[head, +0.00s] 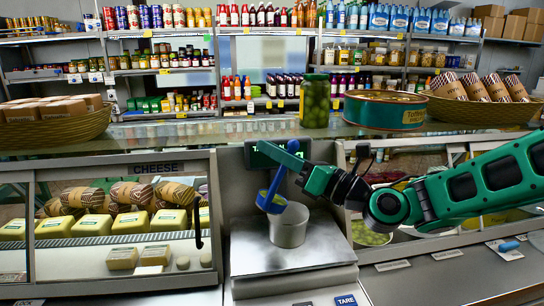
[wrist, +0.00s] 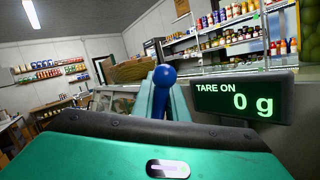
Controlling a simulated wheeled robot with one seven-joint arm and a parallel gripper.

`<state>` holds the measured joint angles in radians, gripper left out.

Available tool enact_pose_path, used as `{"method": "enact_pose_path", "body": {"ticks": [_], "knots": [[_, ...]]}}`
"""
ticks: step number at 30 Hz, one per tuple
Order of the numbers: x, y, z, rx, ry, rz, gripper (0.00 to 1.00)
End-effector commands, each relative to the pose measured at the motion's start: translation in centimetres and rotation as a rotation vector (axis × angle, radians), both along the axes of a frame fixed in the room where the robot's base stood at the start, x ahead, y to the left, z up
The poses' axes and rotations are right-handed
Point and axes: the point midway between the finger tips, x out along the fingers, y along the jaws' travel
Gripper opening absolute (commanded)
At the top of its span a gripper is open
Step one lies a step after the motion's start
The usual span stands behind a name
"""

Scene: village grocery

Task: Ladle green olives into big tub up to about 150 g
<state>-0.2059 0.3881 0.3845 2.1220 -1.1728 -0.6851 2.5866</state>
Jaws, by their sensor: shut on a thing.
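My gripper (head: 283,160) is shut on the blue handle of the ladle, whose knob end (wrist: 163,48) shows between the fingers in the wrist view. In the head view the ladle's blue bowl (head: 270,203) hangs tilted over the upper left part of a pale grey tub (head: 289,230). A yellow-green patch shows at the bowl; I cannot tell whether olives are in it. The tub stands on the scale's steel plate (head: 250,262); its inside is hidden. The scale display (wrist: 238,98) reads "TARE ON 0 g". Green olives (head: 369,236) lie in a pan right of the scale, partly behind my arm.
A cheese case (head: 120,225) stands left of the scale. On the glass counter top behind are an olive jar (head: 314,101), a big round tin (head: 385,109) and wicker baskets (head: 55,128). A TARE button (head: 346,301) is on the scale's front.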

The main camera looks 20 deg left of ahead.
Motion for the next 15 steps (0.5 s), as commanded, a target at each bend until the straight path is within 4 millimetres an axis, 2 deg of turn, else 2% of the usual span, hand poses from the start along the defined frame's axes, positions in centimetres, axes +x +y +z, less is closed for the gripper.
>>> {"method": "enact_pose_path", "body": {"ticks": [15], "knots": [[3.0, -2.7, 0.1, 0.201, 0.214, -0.001, 0.00]]}}
